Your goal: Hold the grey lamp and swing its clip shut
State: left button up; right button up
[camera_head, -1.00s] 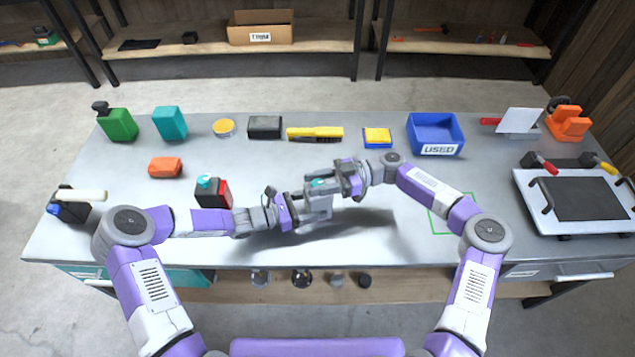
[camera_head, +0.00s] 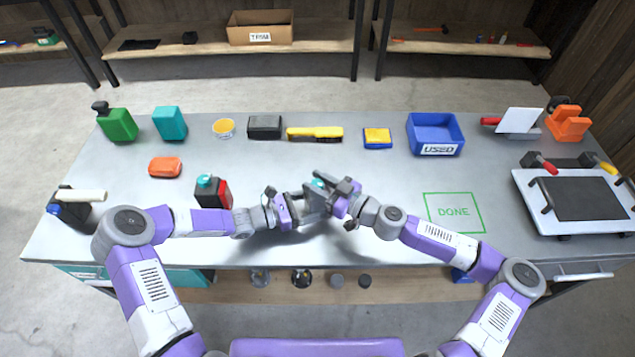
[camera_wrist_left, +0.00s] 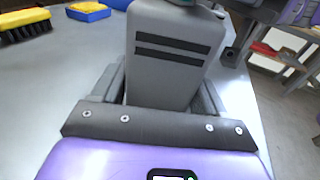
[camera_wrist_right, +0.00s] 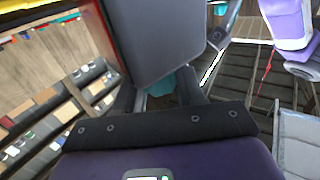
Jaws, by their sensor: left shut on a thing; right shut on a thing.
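The grey lamp (camera_head: 313,203) is held above the front middle of the bench. My left gripper (camera_head: 306,207) is shut on its grey body, which shows two dark stripes in the left wrist view (camera_wrist_left: 170,60). A small teal part (camera_head: 318,184) sits at the lamp's top. My right gripper (camera_head: 338,197) is at the lamp's right side, close against it, and is shut on what appears to be the lamp's clip. The clip is mostly hidden by the fingers, so I cannot tell how far shut it is. In the right wrist view, a large grey surface (camera_wrist_right: 160,40) fills the upper middle.
A green DONE square (camera_head: 454,212) on the bench at right is empty. A blue USED bin (camera_head: 440,150), a yellow brush (camera_head: 315,132) and several containers line the back. A red and black bottle (camera_head: 222,193) stands close to my left forearm. A tray (camera_head: 575,222) is far right.

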aim_at(318, 183)
jog(key=m+t+h, duration=0.1)
jog(key=h, duration=0.1)
jog(key=m+t+h, duration=0.3)
jog(key=m+t, duration=0.1)
jog(key=shift+s+a+f+h, duration=0.2)
jog(key=shift+a+h, duration=0.1)
jog(key=shift+h, duration=0.1)
pick_arm(q)
jog(key=shift+r, duration=0.1)
pick_arm(e)
jog(key=shift+w+d+m+t+h, duration=0.1)
jog(key=shift+m+t+h, duration=0.4)
jog(key=shift+h, duration=0.2)
jog(key=shift+w+d+m+t+h, duration=0.1)
jog(key=shift+m+t+h, duration=0.3)
jog(key=shift+m+h, duration=0.25)
jog(key=shift+d+h, duration=0.1)
jog(key=shift+h, duration=0.35)
jog(key=o, duration=0.9)
jog(key=shift+r, duration=0.1)
jog(key=shift+o, duration=0.2)
jog(key=shift+r, duration=0.1)
notch_tip(318, 183, up, 10)
jog(key=shift+f, duration=0.1)
